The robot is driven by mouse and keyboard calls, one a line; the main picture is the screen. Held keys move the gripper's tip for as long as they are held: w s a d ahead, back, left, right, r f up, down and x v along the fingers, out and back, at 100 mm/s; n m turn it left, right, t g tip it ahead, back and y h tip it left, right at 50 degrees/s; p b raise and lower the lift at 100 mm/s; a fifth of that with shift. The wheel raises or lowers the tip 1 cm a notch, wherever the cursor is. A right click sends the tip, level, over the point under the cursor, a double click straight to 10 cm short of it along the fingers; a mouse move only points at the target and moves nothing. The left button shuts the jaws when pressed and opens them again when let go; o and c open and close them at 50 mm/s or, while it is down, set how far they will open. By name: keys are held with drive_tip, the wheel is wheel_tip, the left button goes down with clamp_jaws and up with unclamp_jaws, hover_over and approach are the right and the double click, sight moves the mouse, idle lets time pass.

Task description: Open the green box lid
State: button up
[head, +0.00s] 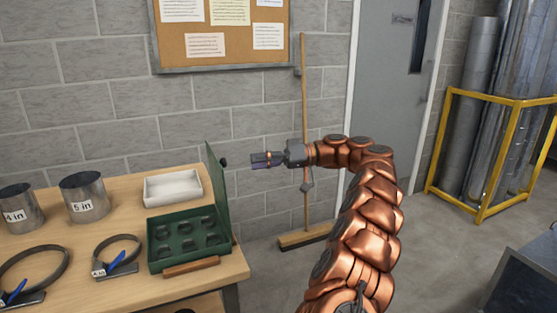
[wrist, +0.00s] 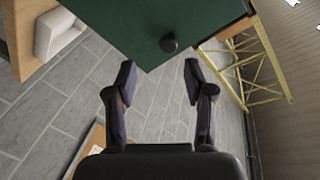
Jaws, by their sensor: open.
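The green box (head: 161,262) sits on the wooden table near its right end, with several dark round items inside. Its green lid (head: 217,188) stands raised and roughly upright at the box's right side. A black knob (head: 224,162) is near the lid's top edge. My gripper (head: 254,160) is in the air right of the lid, pointing left at knob height. In the wrist view, my gripper (wrist: 158,75) is open and empty. The lid (wrist: 120,20) and knob (wrist: 168,44) show beyond the fingertips, with no contact visible.
A white tray (head: 172,203) is behind the box. A wooden strip (head: 191,267) lies in front. A broom (head: 304,130) leans on the wall behind my arm. The floor right of the table is open.

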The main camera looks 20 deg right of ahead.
drive_tip(key=shift+v, duration=2.75)
drive_tip(key=shift+s, duration=0.1)
